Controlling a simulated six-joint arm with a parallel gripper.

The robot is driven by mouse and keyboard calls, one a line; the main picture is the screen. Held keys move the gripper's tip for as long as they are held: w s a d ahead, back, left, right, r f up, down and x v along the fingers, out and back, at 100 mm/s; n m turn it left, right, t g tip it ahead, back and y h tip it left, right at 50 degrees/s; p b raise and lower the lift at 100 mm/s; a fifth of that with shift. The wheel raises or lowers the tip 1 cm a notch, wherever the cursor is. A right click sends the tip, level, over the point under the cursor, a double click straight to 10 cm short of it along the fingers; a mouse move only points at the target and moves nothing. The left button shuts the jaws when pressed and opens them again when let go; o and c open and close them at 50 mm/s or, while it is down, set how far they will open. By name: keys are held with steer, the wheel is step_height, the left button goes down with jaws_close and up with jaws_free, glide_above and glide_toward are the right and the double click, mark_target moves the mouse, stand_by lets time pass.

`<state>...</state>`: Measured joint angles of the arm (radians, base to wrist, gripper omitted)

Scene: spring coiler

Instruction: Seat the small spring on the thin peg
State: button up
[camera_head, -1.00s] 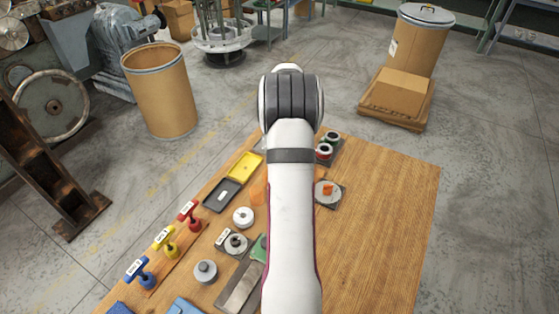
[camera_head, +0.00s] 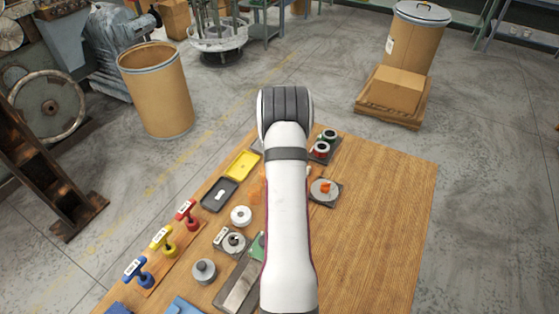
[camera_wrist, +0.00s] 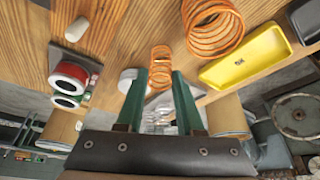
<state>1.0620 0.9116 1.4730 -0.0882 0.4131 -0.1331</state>
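The small orange spring (camera_wrist: 161,62) is upright between the tips of my green-fingered gripper (camera_wrist: 160,80) in the wrist view; the fingers appear closed on its sides. A pale, thin upright peg (camera_wrist: 77,28) stands to the left in the wrist view, apart from the spring. A larger orange spring (camera_wrist: 213,28) is to the right of the gripper.
Red and green spools (camera_head: 320,149) stand at the far table edge and also show in the wrist view (camera_wrist: 68,78). A yellow tray (camera_head: 242,164) and dark tray (camera_head: 219,195) lie left. Colored T-handles (camera_head: 187,213) line the left edge. The table's right side (camera_head: 385,220) is bare.

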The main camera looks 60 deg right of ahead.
steer(key=shift+c, duration=0.8)
steer(key=shift+r, duration=0.6)
steer(key=shift+r, duration=2.55)
steer(key=shift+s, duration=0.1)
steer(key=s+r, duration=0.4)
steer(key=s, duration=0.6)
steer(key=shift+d+f, duration=0.15)
steer(key=shift+f, duration=1.2)
steer(key=shift+d+f, duration=0.15)
steer(key=shift+f, duration=1.2)
